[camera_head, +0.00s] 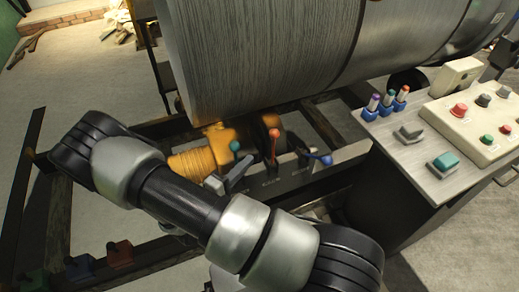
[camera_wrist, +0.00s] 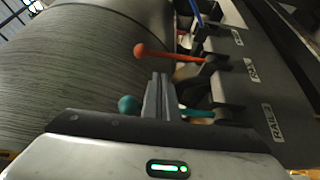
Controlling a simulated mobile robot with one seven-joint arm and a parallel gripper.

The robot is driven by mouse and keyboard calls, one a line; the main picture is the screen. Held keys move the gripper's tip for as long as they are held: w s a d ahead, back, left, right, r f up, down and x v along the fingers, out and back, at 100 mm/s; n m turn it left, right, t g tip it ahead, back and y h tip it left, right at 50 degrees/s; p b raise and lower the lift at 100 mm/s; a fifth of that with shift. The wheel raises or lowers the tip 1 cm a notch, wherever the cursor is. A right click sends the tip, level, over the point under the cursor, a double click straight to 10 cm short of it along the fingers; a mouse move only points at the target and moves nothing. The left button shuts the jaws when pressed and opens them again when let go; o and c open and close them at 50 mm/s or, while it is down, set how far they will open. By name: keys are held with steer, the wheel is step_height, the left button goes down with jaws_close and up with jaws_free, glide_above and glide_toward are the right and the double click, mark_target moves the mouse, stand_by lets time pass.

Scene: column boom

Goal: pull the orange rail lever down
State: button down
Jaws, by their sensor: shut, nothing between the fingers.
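The orange rail lever (camera_head: 273,145) stands up from the rail bracket in the head view, with a round orange knob on top. In the wrist view the orange lever (camera_wrist: 175,56) runs sideways, its knob at the left, just beyond my fingertips. My gripper (camera_wrist: 159,82) is shut and empty, its fingers between the orange lever and the teal lever (camera_wrist: 198,113). I see no clear contact with the orange lever. In the head view my gripper (camera_head: 240,172) is beside the teal lever's knob (camera_head: 235,145), partly hidden by my arm.
A blue lever (camera_head: 318,157) leans low at the right of the row. A large grey drum (camera_head: 250,60) hangs close above the levers. A control desk (camera_head: 430,165) with buttons stands at the right. Yellow machinery (camera_head: 192,163) lies left of the levers.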

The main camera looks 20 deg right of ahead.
mark_target(274, 146)
steer(key=x, duration=0.9)
steer(key=shift+d, duration=0.4)
steer(key=shift+w+b, duration=0.1)
steer(key=shift+b, duration=0.2)
steer(key=shift+s+m+h+b, duration=0.3)
steer(key=shift+s+m+b, duration=0.05)
steer(key=shift+m, duration=0.05)
steer(key=shift+s, duration=0.1)
steer(key=s+m+b, duration=0.1)
steer(key=s+b, duration=0.1)
steer(key=shift+f+m+h+b, duration=0.35)
steer(key=shift+m+h, duration=0.05)
steer(key=s+f+m+h+b, duration=0.2)
steer(key=s+f+m+b, duration=0.1)
steer(key=s, duration=0.3)
steer(key=shift+s+f+m, duration=0.15)
steer(key=shift+s+m, duration=0.05)
steer(key=shift+m, duration=0.1)
steer(key=shift+s+d+f, duration=0.15)
